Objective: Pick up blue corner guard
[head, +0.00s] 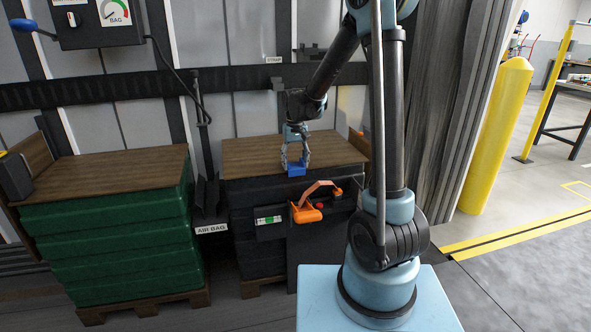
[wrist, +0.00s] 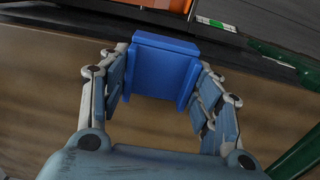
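The blue corner guard (head: 296,170) is at the front edge of the wooden top (head: 240,157) on the dark stack, near the middle of the head view. In the wrist view the guard (wrist: 162,70) shows its blue inner face and two side walls. My gripper (head: 296,158) reaches down over it. In the wrist view my gripper's fingers (wrist: 163,85) stand on the left and right of the guard, very close to its sides. I cannot tell whether both pads press on it. The guard's underside is hidden.
An orange handle unit (head: 308,210) juts from the stack's front just below the guard. A green stack (head: 115,235) with a wooden top stands at the left, and a control box (head: 98,20) hangs above. A yellow post (head: 495,135) stands at the right.

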